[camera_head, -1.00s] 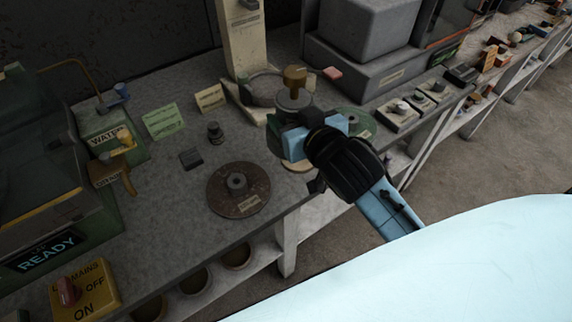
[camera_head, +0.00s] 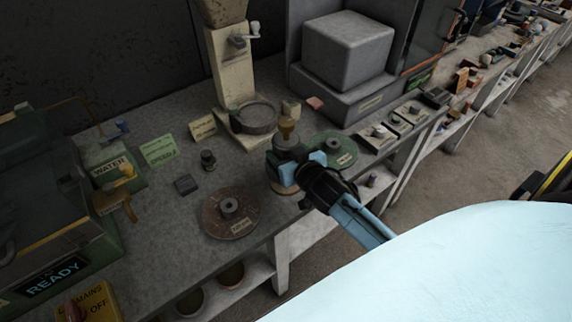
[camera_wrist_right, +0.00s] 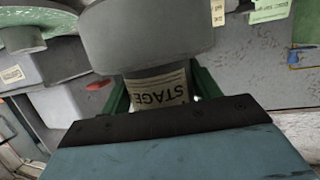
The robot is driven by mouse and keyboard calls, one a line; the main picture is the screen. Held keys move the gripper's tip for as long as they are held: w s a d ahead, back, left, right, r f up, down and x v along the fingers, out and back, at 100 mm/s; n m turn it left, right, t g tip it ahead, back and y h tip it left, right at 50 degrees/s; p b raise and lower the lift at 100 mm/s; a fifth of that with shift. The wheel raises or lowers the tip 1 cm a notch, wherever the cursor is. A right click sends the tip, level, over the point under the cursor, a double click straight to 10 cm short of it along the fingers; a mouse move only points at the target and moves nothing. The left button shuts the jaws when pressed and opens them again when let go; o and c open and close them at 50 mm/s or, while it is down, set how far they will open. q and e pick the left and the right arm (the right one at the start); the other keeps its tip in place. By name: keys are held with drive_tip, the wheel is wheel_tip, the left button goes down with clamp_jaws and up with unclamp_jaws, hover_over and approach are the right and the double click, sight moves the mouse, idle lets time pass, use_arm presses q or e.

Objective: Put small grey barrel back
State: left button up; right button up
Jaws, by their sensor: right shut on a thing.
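My right gripper (camera_head: 290,160) is shut on a grey barrel-like piece (camera_head: 287,144) with a brass-coloured top. In the right wrist view, the wide grey body (camera_wrist_right: 150,35) fills the upper middle. A paper label reading "STAGE" (camera_wrist_right: 158,92) is on its narrower part, between the green fingers. My left gripper is out of view.
A brown round plate (camera_head: 205,222) lies left of the gripper and a green one (camera_head: 345,150) right of it. A beige stand (camera_head: 232,75) with a round pan (camera_head: 256,117) is behind. A small dark pot (camera_head: 208,159) stands left. Bare bench lies between.

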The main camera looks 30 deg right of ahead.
drive_tip(key=shift+f+b, duration=0.4)
drive_tip(key=shift+f, duration=1.55)
drive_tip(key=shift+f, duration=0.2)
drive_tip(key=o, duration=1.4)
drive_tip(key=shift+o, duration=0.2)
drive_tip(key=shift+s+r, duration=0.2)
drive_tip(key=shift+s, duration=0.05)
drive_tip(key=v, duration=1.1)
drive_tip(key=shift+s+p, duration=0.25)
drive_tip(key=shift+p, duration=0.05)
drive_tip(key=shift+r, duration=0.15)
